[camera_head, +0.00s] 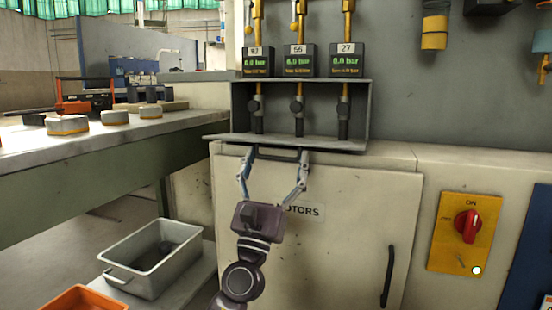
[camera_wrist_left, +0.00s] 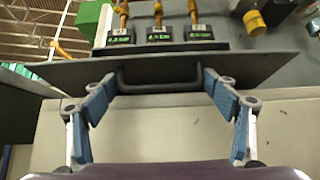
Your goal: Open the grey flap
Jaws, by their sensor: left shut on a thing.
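The grey flap (camera_head: 345,146) is hinged down at the bottom of a grey box and stands out about level, so the box front is open. In the left wrist view the flap (camera_wrist_left: 250,66) shows from below, with its dark handle (camera_wrist_left: 160,87) hanging at the front. My left gripper (camera_head: 277,155) is at this handle, its fingers wide apart and shut on the handle's two ends. The left wrist view shows the fingertips (camera_wrist_left: 160,82) on either side of it. My right gripper is not in view.
Three valves (camera_head: 298,110) stand inside the box under pressure displays (camera_head: 299,62). Below is a cream cabinet door (camera_head: 345,240) with a black handle. A yellow switch panel (camera_head: 452,248) is at right. A workbench (camera_head: 60,155) and a grey bin (camera_head: 125,280) are at left.

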